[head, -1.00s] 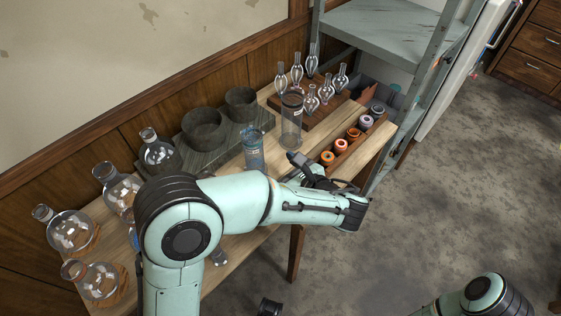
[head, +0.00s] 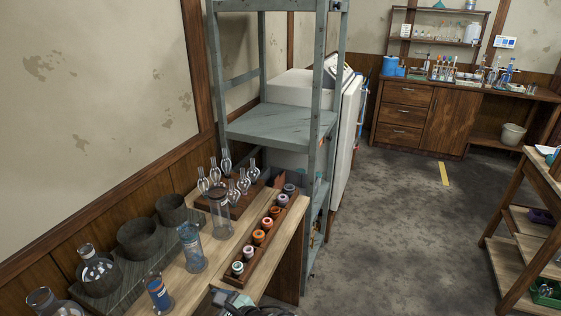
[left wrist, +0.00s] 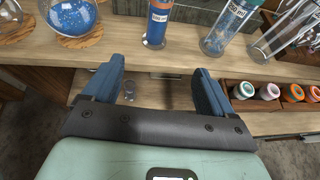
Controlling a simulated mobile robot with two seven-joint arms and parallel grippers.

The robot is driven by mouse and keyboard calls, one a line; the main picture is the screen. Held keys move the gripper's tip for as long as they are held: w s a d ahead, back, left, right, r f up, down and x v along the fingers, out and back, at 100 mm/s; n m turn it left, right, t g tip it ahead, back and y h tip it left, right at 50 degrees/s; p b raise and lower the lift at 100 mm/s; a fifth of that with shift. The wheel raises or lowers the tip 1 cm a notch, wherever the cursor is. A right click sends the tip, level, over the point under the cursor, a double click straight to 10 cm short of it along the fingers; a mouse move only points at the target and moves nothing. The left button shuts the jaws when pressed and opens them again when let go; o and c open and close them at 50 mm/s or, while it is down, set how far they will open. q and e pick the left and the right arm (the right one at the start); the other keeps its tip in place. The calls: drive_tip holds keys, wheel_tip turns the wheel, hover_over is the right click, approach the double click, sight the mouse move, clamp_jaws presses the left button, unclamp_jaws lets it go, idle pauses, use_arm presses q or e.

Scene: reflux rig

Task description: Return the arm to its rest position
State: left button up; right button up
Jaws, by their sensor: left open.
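My left gripper (left wrist: 156,78) shows in the left wrist view with its two blue fingers wide apart and nothing between them. It is in front of the wooden bench (left wrist: 185,62), near a blue-filled cylinder (left wrist: 158,22). In the head view only a small part of my left arm shows at the bottom edge, near the front of the bench (head: 238,288). The rest of that arm is out of frame. My right gripper is in neither view.
Open floor (head: 405,230) lies to the right.

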use_arm(q)
drive_tip(key=s+f+n+g+h+p, duration=0.1)
drive_tip(key=s+f+g+h, duration=0.15)
drive_tip(key=f, duration=0.55)
drive_tip(key=s+f+n+g+h+p, duration=0.15)
drive_tip(key=s+f+g, duration=0.25)
drive_tip(key=f, duration=0.5)
drive_tip(key=s+d+f+n+h+p, duration=0.2)
drive_tip(key=s+f+n+h, duration=0.3)
drive_tip(key=s+n, duration=0.4)
drive_tip(key=s+d+f+n+g+h+p, duration=0.1)
drive_tip(key=s+f+n+h+p, duration=0.4)
drive_tip(key=n, duration=1.1)
drive_tip(key=s+d+f+h, duration=0.1)
drive_tip(key=s+f, duration=0.2)
drive_tip(key=shift+s+f, duration=0.25)
drive_tip(key=shift+s, duration=0.1)
drive_tip(key=shift+a+f, duration=0.15)
drive_tip(key=shift+a, duration=0.1)
drive_tip(key=shift+c, duration=0.4)
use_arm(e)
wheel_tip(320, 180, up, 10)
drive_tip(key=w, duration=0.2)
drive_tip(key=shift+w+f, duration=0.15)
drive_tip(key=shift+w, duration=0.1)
